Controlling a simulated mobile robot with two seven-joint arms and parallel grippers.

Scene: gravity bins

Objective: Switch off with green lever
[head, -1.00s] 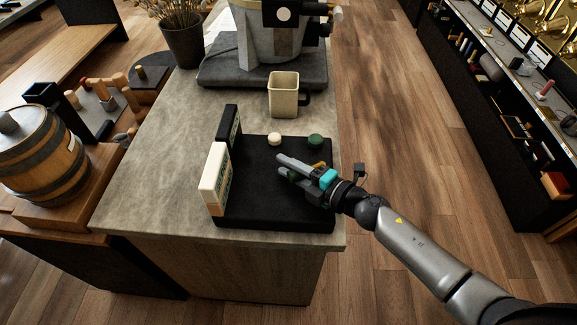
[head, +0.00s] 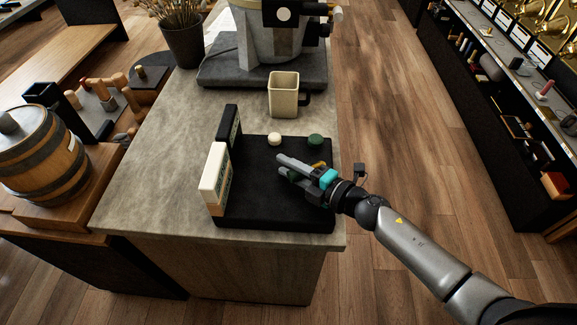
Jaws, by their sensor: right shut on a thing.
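My right gripper (head: 283,166) reaches in from the right over the black mat (head: 265,205) on the counter. Its fingers are shut on a small dark green thing (head: 294,176), which is mostly hidden by the fingers. I cannot tell from its shape whether this is the green lever. A round dark green knob (head: 315,139) stands at the mat's back right, apart from the gripper. A cream knob (head: 274,139) stands to its left. A bit of gold metal shows just behind the gripper. My left gripper is not in view.
A beige mug (head: 284,96) and a large machine (head: 262,45) on a dark slab are behind. The counter's left side is clear.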

